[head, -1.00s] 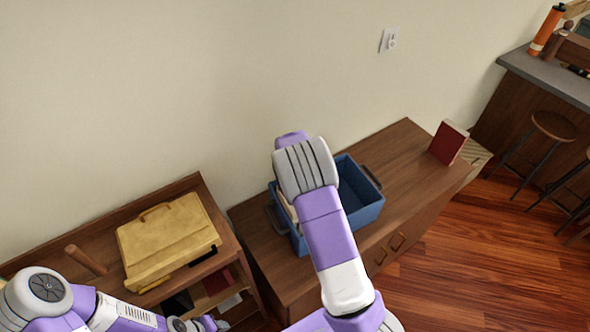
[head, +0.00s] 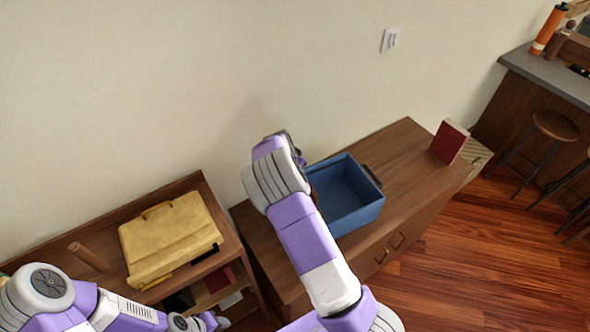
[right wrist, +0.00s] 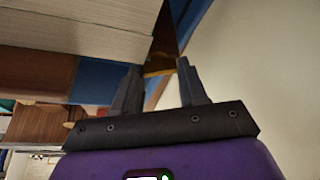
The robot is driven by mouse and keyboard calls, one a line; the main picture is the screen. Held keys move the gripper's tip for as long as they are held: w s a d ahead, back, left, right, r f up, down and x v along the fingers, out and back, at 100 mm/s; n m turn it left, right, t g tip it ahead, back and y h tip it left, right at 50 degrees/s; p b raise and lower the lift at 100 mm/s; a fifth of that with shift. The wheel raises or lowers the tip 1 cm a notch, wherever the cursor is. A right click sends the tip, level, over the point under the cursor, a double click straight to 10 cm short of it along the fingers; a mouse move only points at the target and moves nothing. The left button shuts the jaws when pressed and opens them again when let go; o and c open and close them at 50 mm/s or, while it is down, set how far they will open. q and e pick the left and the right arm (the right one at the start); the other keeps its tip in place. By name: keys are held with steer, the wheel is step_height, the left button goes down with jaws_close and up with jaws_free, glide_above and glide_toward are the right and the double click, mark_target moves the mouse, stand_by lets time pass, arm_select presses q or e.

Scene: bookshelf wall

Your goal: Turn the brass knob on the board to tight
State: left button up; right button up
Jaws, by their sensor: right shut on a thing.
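No brass knob or board can be made out in either view. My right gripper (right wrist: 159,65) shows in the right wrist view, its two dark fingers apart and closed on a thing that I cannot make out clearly. A dark brown and yellowish patch shows between the fingertips. In the head view my right arm reaches up over the left side of the blue bin, and its fingers are hidden behind the wrist.
The blue bin (head: 363,216) stands on a wooden cabinet (head: 411,160) beside a red book (head: 449,142). A yellow case (head: 167,237) lies on the shelf unit at left, near a wooden peg (head: 88,257). A pale, finely lined block (right wrist: 80,38) is close beside my right fingers.

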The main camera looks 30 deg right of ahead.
steer(key=o, duration=1.1)
steer(key=shift+c, duration=0.2)
steer(key=v, duration=0.7)
steer(key=shift+a+r, duration=0.15)
steer(key=shift+r, duration=0.1)
steer(key=shift+c, duration=0.5)
